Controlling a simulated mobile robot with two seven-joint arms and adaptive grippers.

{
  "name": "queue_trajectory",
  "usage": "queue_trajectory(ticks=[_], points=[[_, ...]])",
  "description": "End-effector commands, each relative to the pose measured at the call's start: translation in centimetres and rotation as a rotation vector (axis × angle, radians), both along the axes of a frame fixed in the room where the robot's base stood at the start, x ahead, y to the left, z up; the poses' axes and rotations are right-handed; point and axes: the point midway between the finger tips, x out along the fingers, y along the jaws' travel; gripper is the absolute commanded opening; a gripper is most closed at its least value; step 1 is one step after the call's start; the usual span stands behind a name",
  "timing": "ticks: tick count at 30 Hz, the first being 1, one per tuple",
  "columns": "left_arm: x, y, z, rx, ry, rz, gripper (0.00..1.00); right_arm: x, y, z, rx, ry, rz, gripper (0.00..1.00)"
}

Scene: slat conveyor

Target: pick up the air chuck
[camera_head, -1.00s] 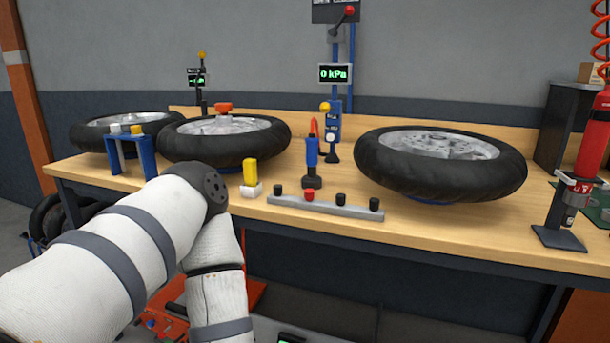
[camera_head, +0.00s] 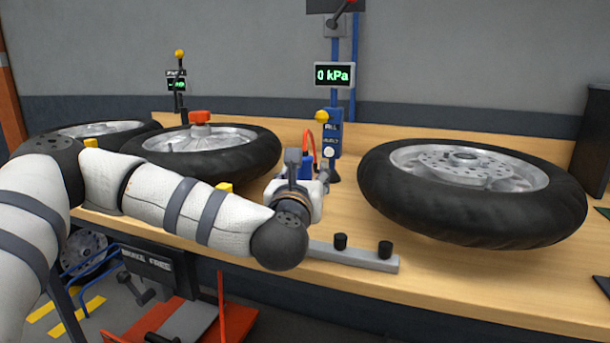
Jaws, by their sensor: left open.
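A blue upright tool with a red curved part on top, probably the air chuck (camera_head: 306,166), stands on the bench just left of the blue post. My left gripper (camera_head: 308,168) is in front of it and hides most of its lower part. The gripper's fingers are apart, one on each side of the tool as seen from here. I cannot tell how far behind the fingers the tool is, or whether they touch. My right gripper is out of view.
A large tyre on a wheel (camera_head: 470,190) lies to the right, and another tyre (camera_head: 225,155) lies to the left. A grey bar with black knobs (camera_head: 355,256) is in front. A blue post with a yellow knob (camera_head: 331,140) stands close behind the tool.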

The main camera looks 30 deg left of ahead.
Motion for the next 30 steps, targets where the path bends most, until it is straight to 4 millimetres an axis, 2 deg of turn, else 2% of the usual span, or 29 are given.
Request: queue_trajectory(ticks=[10, 13, 18, 19, 25, 26, 30], points=[[4.7, 3.0, -0.1, 0.003, 0.001, -0.001, 0.50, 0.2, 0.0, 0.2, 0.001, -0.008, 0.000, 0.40], [5.4, 3.3, -0.1, 0.002, 0.002, -0.003, 0.50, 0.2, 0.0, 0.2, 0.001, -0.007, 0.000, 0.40], [5.4, 3.3, -0.1, 0.002, 0.002, -0.003, 0.50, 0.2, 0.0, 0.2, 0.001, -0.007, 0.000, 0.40], [5.4, 3.3, -0.1, 0.002, 0.002, -0.003, 0.48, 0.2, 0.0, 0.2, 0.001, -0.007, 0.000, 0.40], [5.4, 3.3, -0.1, 0.002, 0.002, -0.003, 0.03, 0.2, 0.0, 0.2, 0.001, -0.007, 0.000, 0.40], [5.4, 3.3, 0.0, 0.002, 0.002, -0.003, 0.00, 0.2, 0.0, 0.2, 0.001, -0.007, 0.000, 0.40], [5.4, 3.3, 0.0, 0.002, 0.001, -0.003, 0.00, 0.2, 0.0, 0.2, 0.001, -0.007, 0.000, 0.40]])
